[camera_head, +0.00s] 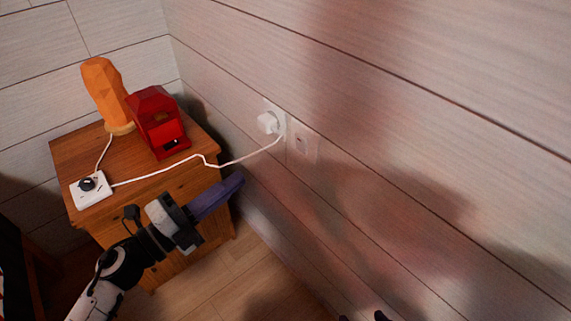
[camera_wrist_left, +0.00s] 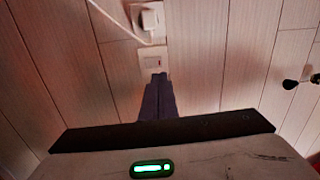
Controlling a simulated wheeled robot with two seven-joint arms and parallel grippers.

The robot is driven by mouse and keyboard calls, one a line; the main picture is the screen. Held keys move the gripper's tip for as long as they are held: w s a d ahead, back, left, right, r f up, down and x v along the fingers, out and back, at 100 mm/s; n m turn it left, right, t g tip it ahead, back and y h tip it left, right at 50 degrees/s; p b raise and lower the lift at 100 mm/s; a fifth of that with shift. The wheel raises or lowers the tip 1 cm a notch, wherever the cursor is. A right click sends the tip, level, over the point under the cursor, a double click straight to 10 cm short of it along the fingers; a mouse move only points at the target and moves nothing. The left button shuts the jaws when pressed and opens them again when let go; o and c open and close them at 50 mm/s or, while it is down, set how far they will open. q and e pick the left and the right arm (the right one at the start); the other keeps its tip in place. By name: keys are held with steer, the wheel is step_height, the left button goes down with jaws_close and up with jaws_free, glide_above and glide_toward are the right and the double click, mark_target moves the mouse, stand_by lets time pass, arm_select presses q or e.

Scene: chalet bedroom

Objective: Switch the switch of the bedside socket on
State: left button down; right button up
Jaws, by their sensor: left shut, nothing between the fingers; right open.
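A white wall plate with a small switch (camera_head: 302,142) is on the plank wall, just right of the white socket with a plug in it (camera_head: 269,122). In the left wrist view the switch plate (camera_wrist_left: 151,61) is just beyond my fingertips, with the plugged socket (camera_wrist_left: 149,20) above it. My left gripper (camera_head: 240,179) is shut and empty, its purple fingers pointing at the wall below and left of the switch. It also shows in the left wrist view (camera_wrist_left: 158,79), where its tips overlap the plate's lower edge; contact cannot be told. My right gripper's two tips (camera_head: 363,318) barely show, apart, at the bottom edge.
A wooden nightstand (camera_head: 65,150) stands against the wall. It bears an orange lamp (camera_head: 105,92), a red box-like object (camera_head: 158,122) and a white socket block (camera_head: 90,192). A white cable (camera_head: 165,172) runs from the block to the wall plug. The wall right of the switch is clear.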

arm_select(q)
steer(key=shift+d+f+m+g, duration=0.1)
steer(key=shift+f+m+g, duration=0.05)
steer(key=shift+m+g, duration=0.2)
steer(key=shift+w+d, duration=0.1)
glide_toward(298, 139)
steer(key=x, duration=0.5)
steer(key=shift+w+d+f+b, duration=0.15)
steer(key=shift+w+b, duration=0.05)
steer(key=shift+b, duration=0.15)
steer(key=shift+w+d, duration=0.3)
